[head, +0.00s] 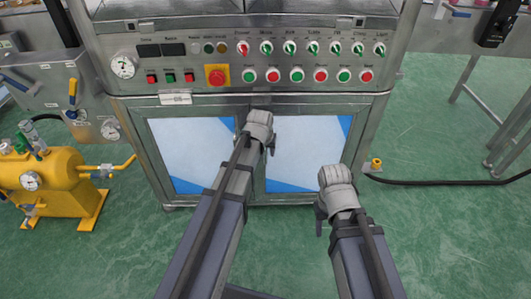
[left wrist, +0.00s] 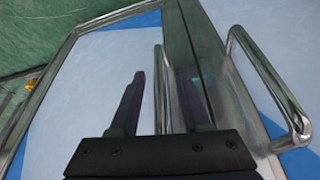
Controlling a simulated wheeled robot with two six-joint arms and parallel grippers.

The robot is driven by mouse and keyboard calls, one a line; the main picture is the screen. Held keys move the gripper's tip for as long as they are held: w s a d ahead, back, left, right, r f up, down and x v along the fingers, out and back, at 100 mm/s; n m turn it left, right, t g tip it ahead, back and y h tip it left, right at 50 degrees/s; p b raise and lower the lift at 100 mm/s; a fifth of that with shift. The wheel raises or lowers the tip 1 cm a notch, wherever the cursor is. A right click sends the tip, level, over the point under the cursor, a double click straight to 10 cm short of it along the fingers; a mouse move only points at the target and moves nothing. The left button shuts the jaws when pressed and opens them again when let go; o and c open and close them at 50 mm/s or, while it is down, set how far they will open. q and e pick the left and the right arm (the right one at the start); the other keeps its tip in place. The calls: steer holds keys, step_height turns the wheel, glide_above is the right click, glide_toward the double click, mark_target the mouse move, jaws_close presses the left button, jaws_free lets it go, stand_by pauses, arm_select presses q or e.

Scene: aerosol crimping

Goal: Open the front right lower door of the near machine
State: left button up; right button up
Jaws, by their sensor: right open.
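The near machine (head: 255,103) has two lower front doors with metal frames and white and blue panels, and both look shut. The right lower door (head: 305,150) fills the left part of the left wrist view (left wrist: 90,75). Its upright bar handle (left wrist: 159,85) shows there between my left gripper's fingers (left wrist: 162,100). The fingers are open, one on each side of the bar, with gaps visible. In the head view my left gripper (head: 269,147) is at the seam between the doors and hides the handles. My right gripper (head: 320,214) is open and empty, in front of the right door's lower right corner.
The left lower door (head: 190,150) has its own bar handle (left wrist: 268,85), close to my left gripper. A control panel (head: 260,62) with buttons and knobs is above the doors. A yellow tank (head: 45,180) stands left, and a black hose (head: 440,182) lies right. Green floor is clear in front.

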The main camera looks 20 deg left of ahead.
arm_select(q)
jaws_close()
stand_by(1.3)
